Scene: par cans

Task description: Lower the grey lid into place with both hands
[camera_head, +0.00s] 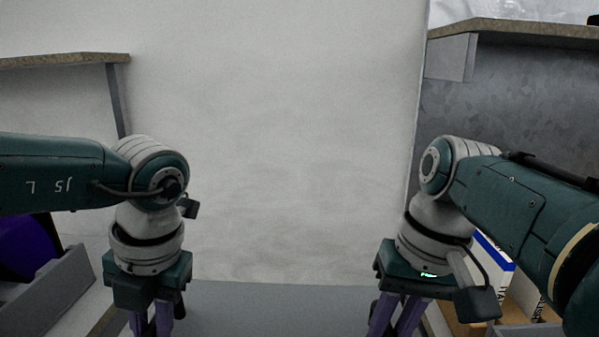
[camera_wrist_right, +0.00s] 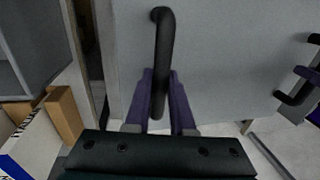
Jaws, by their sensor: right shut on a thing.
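The grey lid (camera_head: 280,305) shows as a flat panel at the bottom of the head view, between my two grippers; its surface also fills much of the right wrist view (camera_wrist_right: 220,60). A black bar handle (camera_wrist_right: 163,35) on it stands between the purple fingers of my right gripper (camera_wrist_right: 161,75), which is shut on it. My right gripper (camera_head: 397,318) points down in the head view. My left gripper (camera_head: 153,320) also points down, its fingertips cut off by the frame. A second black handle (camera_wrist_right: 297,97) shows at the right edge of the wrist view, beside a purple finger. What lies under the lid is hidden.
A grey bin (camera_head: 55,290) with a dark purple thing (camera_head: 25,248) stands at the lower left. White and brown boxes (camera_head: 525,295) stand at the lower right, close to my right arm. Speckled tops (camera_head: 60,60) (camera_head: 515,30) flank a bare pale area (camera_head: 290,150).

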